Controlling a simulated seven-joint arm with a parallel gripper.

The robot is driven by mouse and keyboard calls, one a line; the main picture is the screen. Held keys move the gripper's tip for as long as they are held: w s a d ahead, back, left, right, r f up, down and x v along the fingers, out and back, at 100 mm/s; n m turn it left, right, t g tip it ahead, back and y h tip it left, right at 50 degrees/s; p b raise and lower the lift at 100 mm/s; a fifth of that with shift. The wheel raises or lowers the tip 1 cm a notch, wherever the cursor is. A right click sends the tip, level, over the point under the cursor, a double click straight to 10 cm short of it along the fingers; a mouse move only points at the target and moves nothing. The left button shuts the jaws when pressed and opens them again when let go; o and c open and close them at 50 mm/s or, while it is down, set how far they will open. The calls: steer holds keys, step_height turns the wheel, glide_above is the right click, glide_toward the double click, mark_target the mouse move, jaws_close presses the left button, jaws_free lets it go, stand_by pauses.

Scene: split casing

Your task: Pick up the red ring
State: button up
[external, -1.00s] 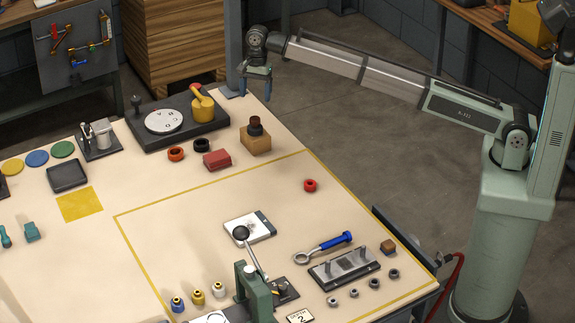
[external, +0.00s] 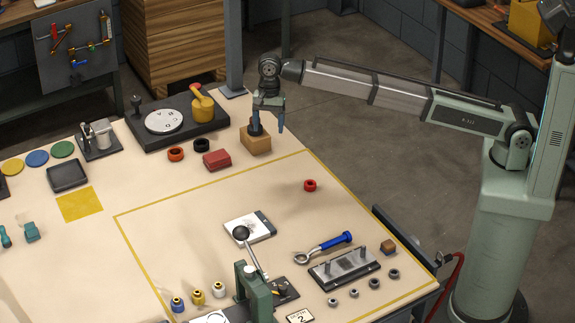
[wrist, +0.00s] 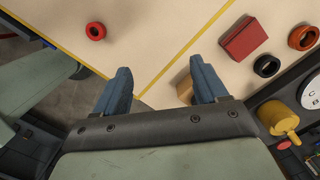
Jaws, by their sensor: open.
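The red ring (external: 310,185) lies flat on the table, just inside the yellow outline near its far right corner. In the wrist view the red ring (wrist: 96,31) is at the upper left, ahead of and left of the fingers. The gripper is apart from the ring.
A wooden block (external: 256,144) is close by my fingers. A red box (external: 217,160), an orange ring (external: 176,154) and a black ring (external: 201,145) lie left of it. A white-and-grey case (external: 249,227) lies nearer the camera. The table around the red ring is clear.

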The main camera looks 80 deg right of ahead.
steer(key=s+a+f, duration=0.2)
steer(key=s+a, duration=0.1)
steer(key=s, duration=0.6)
steer(key=m, duration=0.3)
glide_above(313, 181)
steer(key=f, duration=1)
steer(key=shift+s+d, duration=0.15)
steer(key=shift+s, duration=0.05)
steer(key=shift+w+a+f, duration=0.15)
steer(key=shift+f, duration=0.25)
steer(key=shift+w+a+f, duration=0.1)
steer(key=shift+f, duration=0.3)
steer(key=shift+w+a+f, duration=0.15)
steer(key=shift+a+f, duration=0.05)
steer(key=shift+f, duration=0.75)
steer(key=shift+w+a+f, duration=0.1)
steer(key=shift+a+f, duration=0.1)
steer(key=shift+f, duration=0.75)
steer(key=c, duration=1.1)
steer(key=shift+r, duration=0.15)
steer(key=shift+c, duration=0.2)
